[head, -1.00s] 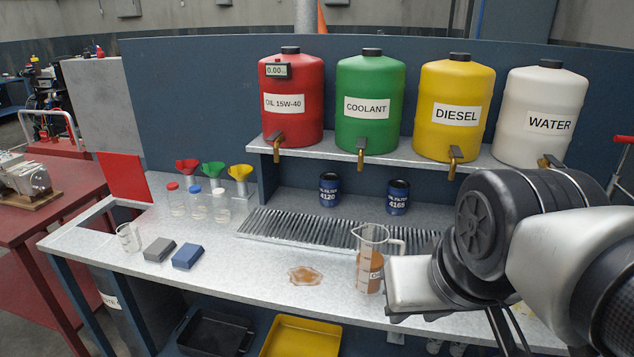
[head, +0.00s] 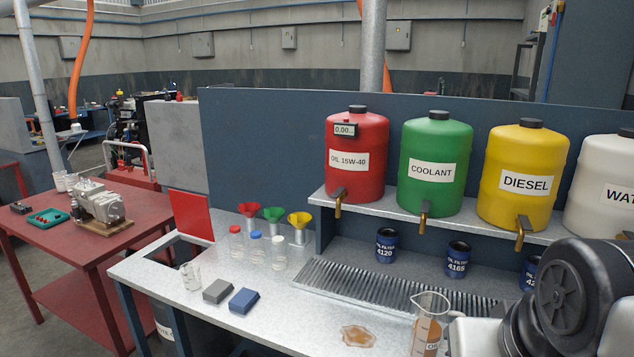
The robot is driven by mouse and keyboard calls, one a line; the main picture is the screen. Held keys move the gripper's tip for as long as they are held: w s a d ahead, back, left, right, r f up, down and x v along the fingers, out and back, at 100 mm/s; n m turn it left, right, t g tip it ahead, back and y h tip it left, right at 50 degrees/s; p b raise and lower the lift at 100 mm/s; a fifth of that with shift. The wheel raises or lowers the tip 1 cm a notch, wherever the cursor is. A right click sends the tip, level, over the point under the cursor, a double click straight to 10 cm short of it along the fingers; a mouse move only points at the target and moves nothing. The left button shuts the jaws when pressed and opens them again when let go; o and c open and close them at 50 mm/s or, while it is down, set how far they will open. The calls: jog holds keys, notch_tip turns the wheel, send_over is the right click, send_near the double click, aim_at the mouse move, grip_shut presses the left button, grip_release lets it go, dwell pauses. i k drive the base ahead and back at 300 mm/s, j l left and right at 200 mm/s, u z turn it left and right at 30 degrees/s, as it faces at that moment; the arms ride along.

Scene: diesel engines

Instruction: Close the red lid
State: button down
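The red lid (head: 190,215) is a flat red panel. It stands raised, leaning slightly back, at the far left end of the grey workbench (head: 285,328). In front of it is a dark rectangular opening (head: 188,246) in the bench top, with a dark bin (head: 163,318) below. My arm enters from the lower right, far from the lid. My gripper is not in the head view; only arm links show there.
A beaker of brown liquid (head: 428,325) stands beside my arm, near a brown puddle (head: 358,336). A small glass (head: 190,276), a grey block (head: 217,291) and a blue block (head: 243,300) lie near the opening. Bottles and funnels stand behind them.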

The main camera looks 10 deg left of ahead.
aim_at(192, 211)
jog(key=i+j, duration=0.2)
jog(key=j, duration=0.55)
jog(key=i+j+z, duration=0.15)
jog(key=j, duration=0.65)
jog(key=i+j, duration=0.2)
jog(key=j, duration=0.6)
jog(key=i+j+z, duration=0.15)
jog(key=j, duration=0.65)
jog(key=i+j, duration=0.1)
jog(key=j, duration=0.7)
jog(key=i+j+z, duration=0.1)
jog(key=j, duration=0.7)
jog(key=i+j+z, duration=0.1)
jog(key=j, duration=0.7)
